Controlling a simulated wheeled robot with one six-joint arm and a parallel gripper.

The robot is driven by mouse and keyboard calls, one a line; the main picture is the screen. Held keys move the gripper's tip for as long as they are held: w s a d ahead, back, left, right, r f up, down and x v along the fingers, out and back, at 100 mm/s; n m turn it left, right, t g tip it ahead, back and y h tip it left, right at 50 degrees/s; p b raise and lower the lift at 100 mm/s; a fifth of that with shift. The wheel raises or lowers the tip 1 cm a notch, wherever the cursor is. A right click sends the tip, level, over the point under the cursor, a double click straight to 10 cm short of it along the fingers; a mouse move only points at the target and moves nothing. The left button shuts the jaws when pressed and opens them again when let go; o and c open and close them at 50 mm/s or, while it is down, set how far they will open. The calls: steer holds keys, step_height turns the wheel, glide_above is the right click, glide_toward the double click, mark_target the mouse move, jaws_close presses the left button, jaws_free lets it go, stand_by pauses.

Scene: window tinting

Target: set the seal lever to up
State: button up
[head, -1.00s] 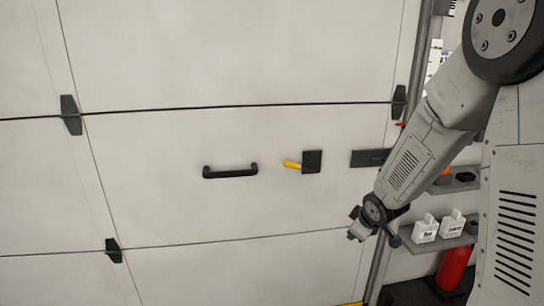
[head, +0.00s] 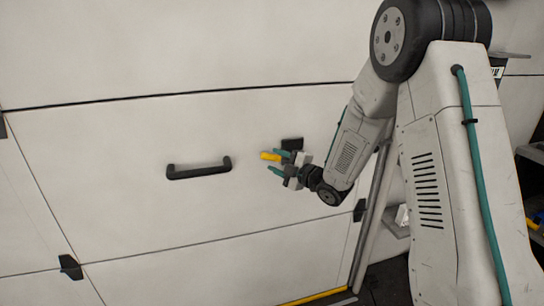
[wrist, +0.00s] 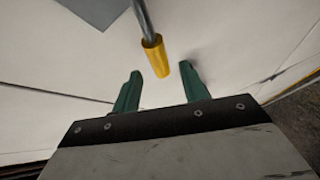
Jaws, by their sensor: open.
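The seal lever has a yellow grip (head: 269,156) and a black mounting plate (head: 292,142) on the pale panelled door. The grip points left, roughly level. My gripper (head: 277,162) is open at the lever in the head view, its green fingers partly covering the plate and the lever's stem. In the wrist view the yellow grip (wrist: 154,57) on its grey rod lies just ahead of the gap between my open fingertips (wrist: 161,72). I see no finger closed on it. The grey plate (wrist: 92,10) shows at the top left.
A black pull handle (head: 199,169) sits on the door (head: 130,130) left of the lever. A black bracket (head: 70,267) is at the lower left. The door face around the lever is otherwise clear. A grey shelf (head: 397,228) stands behind my arm.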

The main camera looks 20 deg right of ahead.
mark_target(270, 158)
steer(key=shift+x, duration=2.45)
steer(key=shift+c, duration=0.3)
